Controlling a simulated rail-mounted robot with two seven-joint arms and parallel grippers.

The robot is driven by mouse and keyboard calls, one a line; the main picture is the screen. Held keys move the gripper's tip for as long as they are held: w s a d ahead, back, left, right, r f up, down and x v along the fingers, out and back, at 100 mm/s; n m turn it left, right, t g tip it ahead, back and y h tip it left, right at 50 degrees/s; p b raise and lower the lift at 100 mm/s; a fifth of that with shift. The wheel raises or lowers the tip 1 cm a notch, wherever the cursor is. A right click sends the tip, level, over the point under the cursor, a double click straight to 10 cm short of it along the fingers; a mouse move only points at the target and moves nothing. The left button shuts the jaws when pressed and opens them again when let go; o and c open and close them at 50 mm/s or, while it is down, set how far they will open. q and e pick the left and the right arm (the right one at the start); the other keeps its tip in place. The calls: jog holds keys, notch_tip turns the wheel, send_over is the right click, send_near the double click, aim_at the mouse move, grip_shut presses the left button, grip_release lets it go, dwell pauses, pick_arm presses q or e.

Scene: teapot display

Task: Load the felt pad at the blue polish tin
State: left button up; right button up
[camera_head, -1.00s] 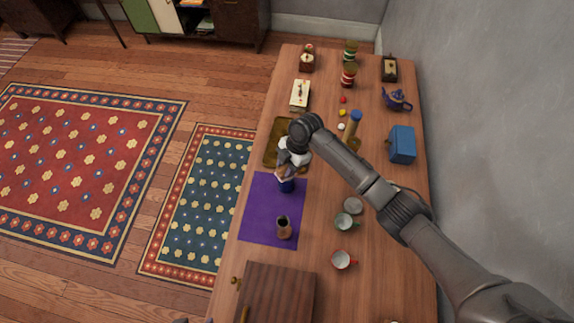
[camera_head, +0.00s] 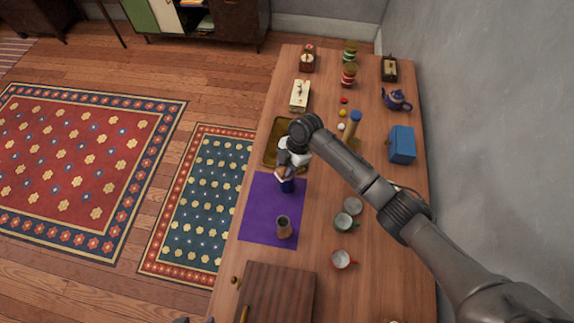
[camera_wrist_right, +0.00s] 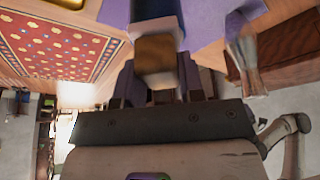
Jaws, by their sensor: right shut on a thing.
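My right gripper (camera_head: 284,172) reaches down over the back part of the purple cloth. It is shut on a small block with a brown end and pale sides (camera_wrist_right: 157,52), seen between the fingers in the right wrist view. A dark blue thing (camera_head: 287,186) shows just below the fingers in the head view. I cannot tell whether it is the polish tin or the lower part of what I hold, or whether it touches the cloth. No felt pad can be made out clearly. My left gripper is not clearly in view.
A brass tray (camera_head: 272,150) lies behind the gripper.

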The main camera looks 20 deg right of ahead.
aim_at(287, 167)
jog(key=shift+r+p, duration=0.35)
jog(key=shift+p, duration=0.1)
notch_tip(287, 167, up, 6)
jog(key=p, duration=0.6)
jog(key=shift+r, duration=0.15)
dwell(0.6)
